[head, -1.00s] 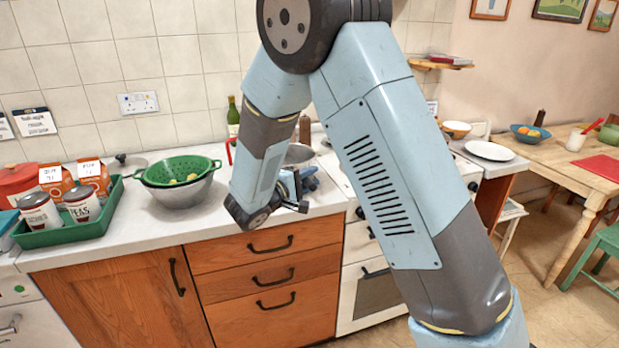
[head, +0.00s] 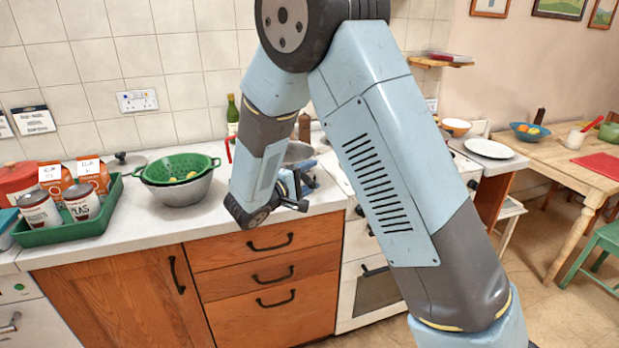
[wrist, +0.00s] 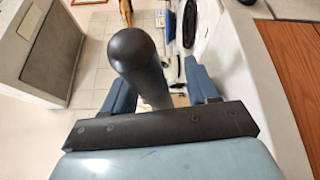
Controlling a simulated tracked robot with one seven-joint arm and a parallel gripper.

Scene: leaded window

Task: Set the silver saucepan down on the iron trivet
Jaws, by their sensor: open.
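The silver saucepan (head: 298,152) shows only in part in the head view, behind my forearm and near the wall end of the counter. In the wrist view a dark round-ended handle (wrist: 135,60) rises between my blue fingers, with room visible at its sides. It looks like the saucepan's handle, but the pan body is hidden there. My gripper (head: 303,183) is open beside the saucepan, at the counter's front part. I cannot make out the iron trivet; my arm covers much of the stove area.
A green colander in a metal bowl (head: 182,192) stands left of my arm. A green tray (head: 62,232) holds cans and cartons. A green bottle (head: 233,115) and a pepper mill (head: 305,128) stand behind. A white plate (head: 489,148) lies right of the stove.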

